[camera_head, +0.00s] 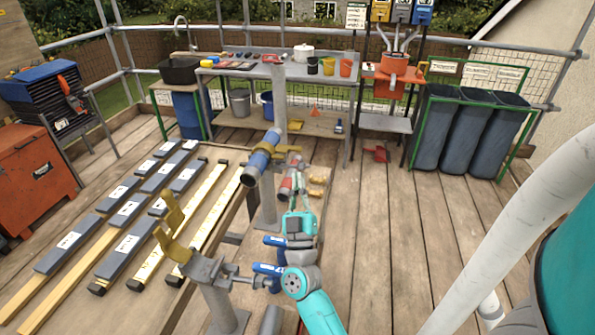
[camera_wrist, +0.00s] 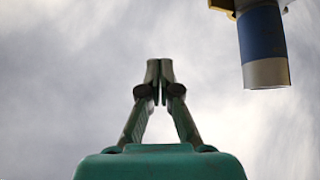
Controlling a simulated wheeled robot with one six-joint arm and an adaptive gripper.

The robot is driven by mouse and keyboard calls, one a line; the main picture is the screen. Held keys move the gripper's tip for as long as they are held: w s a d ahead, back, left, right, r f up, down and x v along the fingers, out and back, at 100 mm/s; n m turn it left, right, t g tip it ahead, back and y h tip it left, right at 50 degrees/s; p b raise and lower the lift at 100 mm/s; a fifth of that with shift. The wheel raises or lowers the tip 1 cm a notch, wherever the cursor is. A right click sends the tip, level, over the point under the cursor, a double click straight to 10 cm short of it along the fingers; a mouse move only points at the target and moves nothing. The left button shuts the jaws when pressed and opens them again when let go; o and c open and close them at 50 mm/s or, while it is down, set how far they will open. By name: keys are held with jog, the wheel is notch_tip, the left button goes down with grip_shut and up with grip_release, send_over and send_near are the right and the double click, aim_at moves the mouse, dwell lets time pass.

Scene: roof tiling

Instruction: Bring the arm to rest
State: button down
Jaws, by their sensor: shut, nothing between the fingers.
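My arm, teal and grey, reaches up from the bottom middle in the head view. My gripper (camera_head: 297,188) is at its end, above the wooden bench beside the pipe stands. In the wrist view my gripper (camera_wrist: 159,82) is shut, its fingertips together with nothing between them, against a cloudy sky. A pipe with a blue band (camera_head: 262,158) lies in a yellow-topped stand to the upper left of the gripper. The pipe's end also shows in the wrist view (camera_wrist: 264,48), at the upper right, apart from the fingers.
A yellow forked stand (camera_head: 176,229) rises left of my arm. A metal workbench (camera_head: 290,72) stands at the back, dark bins (camera_head: 470,135) at right.

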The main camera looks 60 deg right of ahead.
jog(key=shift+s+a, duration=0.45)
jog(key=shift+a, duration=0.2)
jog(key=s+a+f+n+t+y, duration=0.25)
jog(key=s+a+f+y, duration=0.35)
jog(key=a, duration=0.4)
jog(key=s+a+f+n+t+y, duration=0.2)
jog(key=s+a+f+n+y, duration=0.15)
jog(key=a+f+y, duration=0.45)
jog(key=s+a+f+g+y, duration=0.1)
jog(key=s+a+g+y, duration=0.1)
jog(key=s+a, duration=0.3)
jog(key=s+a+f+g+y, duration=0.1)
jog(key=s+a+y, duration=0.4)
jog(key=s, duration=0.7)
jog(key=shift+s+a+f+g, duration=0.2)
jog(key=shift+s+a+g, duration=0.1)
jog(key=shift+a+g, duration=0.5)
jog(key=shift+w+d, duration=0.1)
